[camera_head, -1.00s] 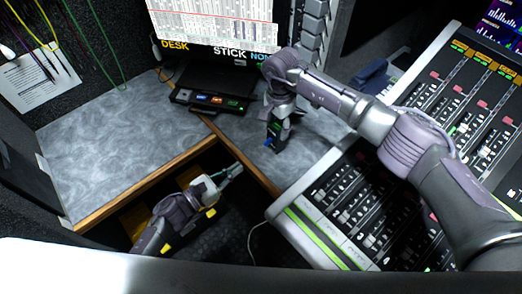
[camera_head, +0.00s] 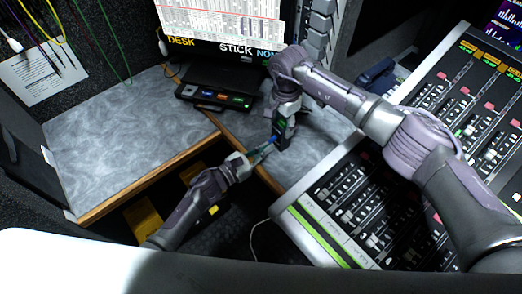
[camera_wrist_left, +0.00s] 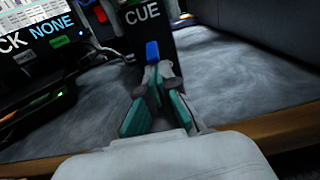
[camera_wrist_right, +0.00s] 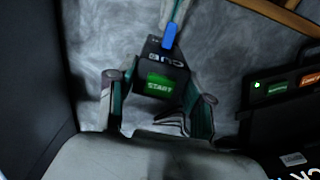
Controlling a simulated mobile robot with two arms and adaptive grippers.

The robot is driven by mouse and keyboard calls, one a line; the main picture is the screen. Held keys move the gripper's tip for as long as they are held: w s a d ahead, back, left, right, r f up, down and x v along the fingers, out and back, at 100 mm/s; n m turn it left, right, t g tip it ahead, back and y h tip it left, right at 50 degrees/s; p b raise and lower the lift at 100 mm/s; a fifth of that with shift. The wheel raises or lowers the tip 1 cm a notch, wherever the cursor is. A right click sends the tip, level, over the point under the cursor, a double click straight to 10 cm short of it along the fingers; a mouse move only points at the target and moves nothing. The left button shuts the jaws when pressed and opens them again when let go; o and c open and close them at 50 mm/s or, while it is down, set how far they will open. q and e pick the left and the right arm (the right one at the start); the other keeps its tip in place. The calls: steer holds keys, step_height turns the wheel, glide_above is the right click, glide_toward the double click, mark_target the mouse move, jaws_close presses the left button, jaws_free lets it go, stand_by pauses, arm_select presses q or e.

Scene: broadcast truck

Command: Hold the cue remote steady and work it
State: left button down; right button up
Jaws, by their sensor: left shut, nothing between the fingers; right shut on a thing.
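The cue remote (camera_head: 284,130) is a small dark box standing above the right desk part. It has a CUE label, a green START button (camera_wrist_right: 160,86) and a blue piece (camera_wrist_left: 152,51). My right gripper (camera_wrist_right: 160,92) is shut on the remote, with one finger on each side of it. My left gripper (camera_head: 265,150) is shut and empty, its tips pointing at the blue piece. In the left wrist view the tips (camera_wrist_left: 155,72) are right at the blue piece; whether they touch it I cannot tell. The remote's underside is hidden.
A black box with lit buttons (camera_head: 212,97) sits at the back of the grey desk (camera_head: 120,130), below a monitor (camera_head: 222,22). A mixing console (camera_head: 345,215) stands at the right. A wooden edge (camera_head: 160,175) borders the opening under my left arm.

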arm_select(q)
steer(key=shift+s+a+r, duration=0.15)
steer(key=shift+r, duration=0.15)
stand_by(0.6)
steer(key=shift+s+a+r, duration=0.1)
steer(key=shift+a+r, duration=0.05)
steer(key=shift+r, duration=0.5)
steer(key=s+a+r, duration=0.5)
steer(key=r, duration=0.1)
steer(key=shift+s+a, duration=0.25)
steer(key=shift+a, duration=0.15)
arm_select(e)
steer(key=o, duration=1.3)
steer(key=shift+r, duration=0.15)
